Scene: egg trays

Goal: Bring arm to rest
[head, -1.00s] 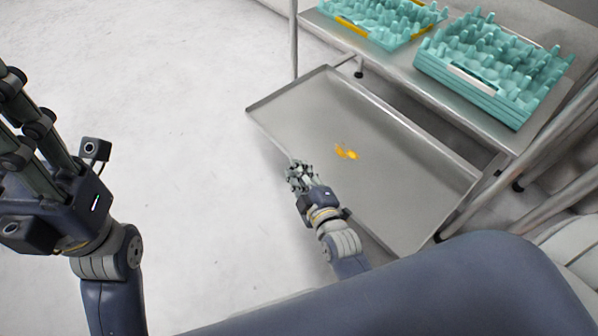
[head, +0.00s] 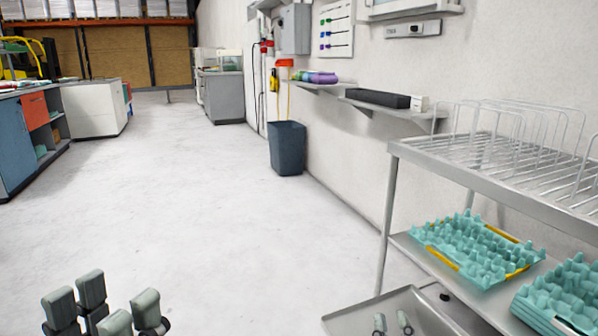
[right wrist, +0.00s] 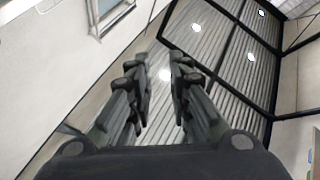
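My left gripper (head: 104,305) shows only its grey fingertips at the bottom left of the head view. They stand apart with nothing between them. My right gripper (head: 392,322) shows just two fingertips at the bottom edge, in front of the metal tray (head: 345,322). In the right wrist view, the right gripper (right wrist: 160,75) has its fingers parted and empty, pointing toward a ceiling with lights. Both arms are otherwise out of the head view.
A metal rack (head: 389,220) stands at the right, with teal egg trays (head: 475,245) on its lower shelf. A dark bin (head: 287,148) stands by the wall. Cabinets (head: 97,108) are at the far left. The floor between is clear.

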